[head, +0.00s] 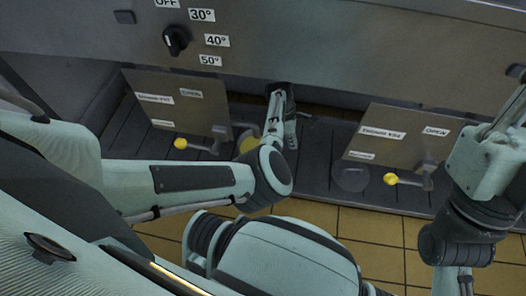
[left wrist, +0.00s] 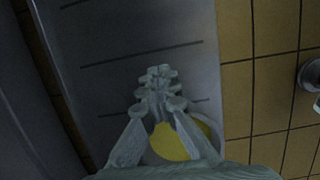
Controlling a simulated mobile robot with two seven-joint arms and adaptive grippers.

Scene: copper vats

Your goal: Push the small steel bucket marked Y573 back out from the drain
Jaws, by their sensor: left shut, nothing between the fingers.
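My left gripper (head: 275,125) reaches down between the two outlet panels in the head view. In the left wrist view its fingers (left wrist: 158,78) are shut with nothing between them. A round yellow shape with a pale rim (left wrist: 184,142) lies below the fingers there, partly covered by them. The same yellow shape (head: 249,145) shows just left of the gripper in the head view, mostly hidden by my arm. It may be the bucket; no Y573 mark is legible, and contact is unclear. My right gripper (head: 508,115) is cut by the right edge; its jaws are unclear.
Two yellow-knobbed valves (head: 181,144) (head: 391,179) stick out below labelled panels. A dark round disc (head: 351,180) lies on the grooved dark strip (head: 318,165) under the right valve. Yellow floor tiles (head: 365,225) lie in front. A dial (head: 176,40) sits above.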

